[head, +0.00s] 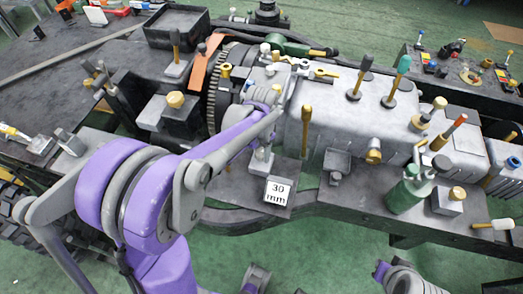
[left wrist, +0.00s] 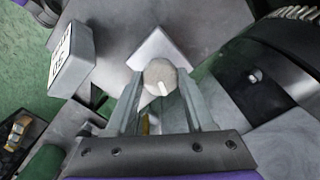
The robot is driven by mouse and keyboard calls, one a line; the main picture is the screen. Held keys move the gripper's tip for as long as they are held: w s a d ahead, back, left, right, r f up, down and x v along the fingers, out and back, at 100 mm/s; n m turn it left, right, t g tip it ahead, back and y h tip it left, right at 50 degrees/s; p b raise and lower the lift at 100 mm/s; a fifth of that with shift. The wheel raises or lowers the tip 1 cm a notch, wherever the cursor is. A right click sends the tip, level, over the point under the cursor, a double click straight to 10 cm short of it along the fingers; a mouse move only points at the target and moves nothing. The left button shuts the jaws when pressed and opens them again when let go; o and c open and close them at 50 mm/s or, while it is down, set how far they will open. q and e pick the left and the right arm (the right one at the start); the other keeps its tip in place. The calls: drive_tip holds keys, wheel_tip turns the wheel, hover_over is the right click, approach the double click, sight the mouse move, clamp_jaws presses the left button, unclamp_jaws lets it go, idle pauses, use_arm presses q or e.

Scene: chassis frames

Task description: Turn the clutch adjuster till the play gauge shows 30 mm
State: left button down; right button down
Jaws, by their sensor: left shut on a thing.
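The clutch adjuster is a round pale-grey knob (left wrist: 160,76) with a short white mark, seen end-on in the left wrist view. My left gripper (head: 263,150) reaches down to it beside the grey gearbox housing. Its two fingers (left wrist: 161,95) are shut on the knob, one on each side. The play gauge is a small block with a white face (head: 278,191) that reads 30 mm in the head view. It stands just in front of the adjuster, and its side-on face (left wrist: 62,55) also shows in the left wrist view.
The gearbox housing (head: 330,125) carries several upright levers, close behind and right of the left gripper. A toothed flywheel (head: 218,85) stands to its left. A green oil can (head: 408,188) and a mallet (head: 494,224) are at the right. The green floor in front is mostly clear.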

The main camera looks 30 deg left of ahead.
sight(261, 153)
use_arm(q)
drive_tip(key=shift+m, duration=0.6)
drive_tip(key=shift+c, duration=1.4)
unclamp_jaws()
wheel_tip(261, 153, up, 11)
drive_tip(key=p, duration=0.1)
drive_tip(key=shift+f, duration=0.1)
